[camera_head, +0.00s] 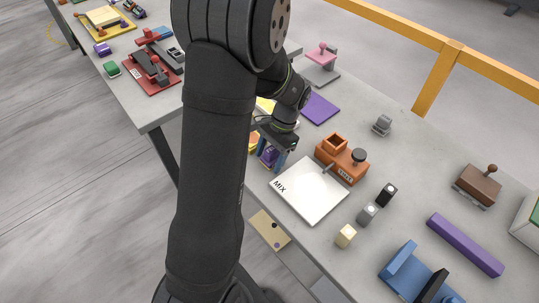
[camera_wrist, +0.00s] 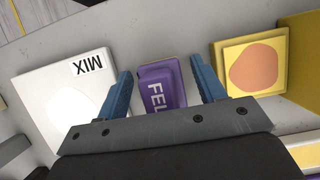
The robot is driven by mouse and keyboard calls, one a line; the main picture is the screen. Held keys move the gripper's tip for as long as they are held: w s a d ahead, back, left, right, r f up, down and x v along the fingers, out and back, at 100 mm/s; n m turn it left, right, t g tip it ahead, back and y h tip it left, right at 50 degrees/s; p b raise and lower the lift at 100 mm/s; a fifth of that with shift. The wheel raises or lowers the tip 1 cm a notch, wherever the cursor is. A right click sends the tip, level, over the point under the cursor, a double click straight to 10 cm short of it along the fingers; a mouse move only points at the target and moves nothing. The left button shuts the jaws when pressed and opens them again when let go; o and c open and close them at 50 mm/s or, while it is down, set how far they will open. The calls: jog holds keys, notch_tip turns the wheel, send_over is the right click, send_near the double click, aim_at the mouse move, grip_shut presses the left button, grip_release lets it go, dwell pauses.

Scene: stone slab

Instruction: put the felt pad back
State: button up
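A purple block (camera_wrist: 163,88) lettered "FEL", the rest of its label hidden, sits between my fingertips in the wrist view. It also shows as a small purple patch (camera_head: 269,155) under my gripper in the head view. In the head view my gripper (camera_head: 272,152) is low over the slab, partly hidden by my arm. Whether the block is the pad or its holder I cannot tell.
A white board marked "MIX" (camera_head: 309,190) lies right of my gripper. A yellow block with an orange patch (camera_wrist: 256,66) is on the other side. An orange holder (camera_head: 341,160), a purple sheet (camera_head: 319,107), a purple bar (camera_head: 465,244) and small cubes stand further along.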

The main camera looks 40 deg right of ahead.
aim_at(268, 151)
jog(key=shift+r, duration=0.1)
jog(key=v, duration=1.2)
jog(key=x, duration=1.2)
jog(key=shift+a+f, duration=0.1)
jog(key=shift+f, duration=0.1)
notch_tip(268, 151, up, 3)
jog(key=shift+f, duration=0.1)
jog(key=shift+r, duration=0.65)
